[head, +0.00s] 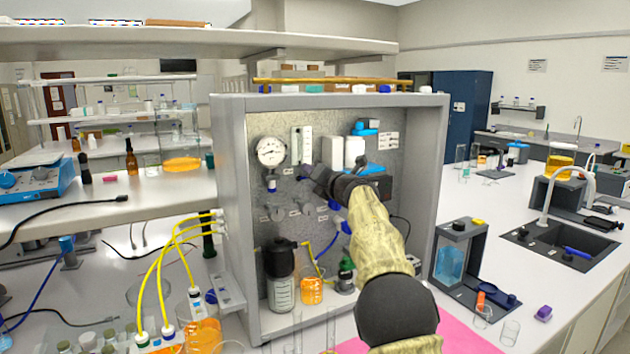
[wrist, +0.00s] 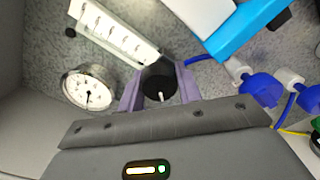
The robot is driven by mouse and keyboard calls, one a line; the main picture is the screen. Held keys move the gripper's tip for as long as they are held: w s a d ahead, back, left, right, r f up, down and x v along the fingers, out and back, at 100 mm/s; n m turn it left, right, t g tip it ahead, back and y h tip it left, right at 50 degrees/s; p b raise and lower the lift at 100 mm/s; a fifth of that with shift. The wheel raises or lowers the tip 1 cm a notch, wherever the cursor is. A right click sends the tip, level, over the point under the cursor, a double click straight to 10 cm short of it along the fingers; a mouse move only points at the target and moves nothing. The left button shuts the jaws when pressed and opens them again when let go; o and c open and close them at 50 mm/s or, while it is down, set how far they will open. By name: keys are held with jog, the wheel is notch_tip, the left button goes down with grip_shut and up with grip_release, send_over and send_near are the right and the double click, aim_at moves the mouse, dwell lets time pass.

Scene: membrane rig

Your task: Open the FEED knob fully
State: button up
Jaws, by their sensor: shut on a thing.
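A black knob (wrist: 158,82) with a white pointer mark sits on the speckled panel, between the two purple fingers of my gripper (wrist: 158,90) in the wrist view. The fingers are shut on its sides. The pointer mark points toward the bottom of the wrist picture. No label is readable there, so I cannot confirm it reads FEED. In the head view my gripper (head: 307,172) reaches the panel below the flow meter, and its jaws hide the knob.
The pressure gauge (wrist: 89,88) and flow meter (wrist: 113,35) are beside the knob. Grey knobs (head: 277,214) sit lower on the panel (head: 255,190). A blue-and-white unit (wrist: 235,28) and blue fittings (wrist: 262,88) are close on the right. Bottles stand at the rig's base.

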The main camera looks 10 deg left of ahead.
jog(key=n+b, duration=0.1)
jog(key=n, duration=0.1)
jog(key=f+n+b, duration=0.1)
jog(key=n, duration=0.2)
jog(key=shift+w+n+b, duration=0.1)
jog(key=shift+n+b, duration=0.2)
jog(key=shift+r+n+b, duration=0.1)
jog(key=shift+n+b, duration=0.35)
jog(key=shift+n, duration=0.65)
jog(key=o, duration=0.9)
jog(key=shift+r, duration=0.1)
jog(key=shift+o, duration=0.2)
jog(key=shift+r, duration=0.1)
jog(key=shift+d, duration=0.1)
